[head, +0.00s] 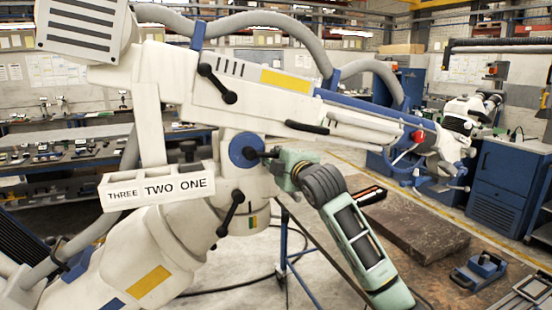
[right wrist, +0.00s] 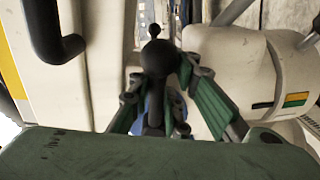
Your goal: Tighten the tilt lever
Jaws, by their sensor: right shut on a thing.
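The white microscope arm (head: 235,90) stretches across the head view, with a blue round pivot (head: 243,150) below its beam. A black ball-ended lever (head: 252,153) sticks out of this pivot to the right; it looks like the tilt lever. My right gripper (head: 278,157) comes from the lower right and is shut on that lever. In the right wrist view, its black ball knob (right wrist: 159,58) sits between my green-padded fingers (right wrist: 158,85). Part of the lever is hidden by the fingers. My left gripper is not in view.
Another black lever (head: 217,83) is on the upper beam, and one (head: 231,214) is on the lower joint. A white tray (head: 157,187) marked THREE TWO ONE hangs at the left. A brown-topped table (head: 415,225) stands behind my right arm.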

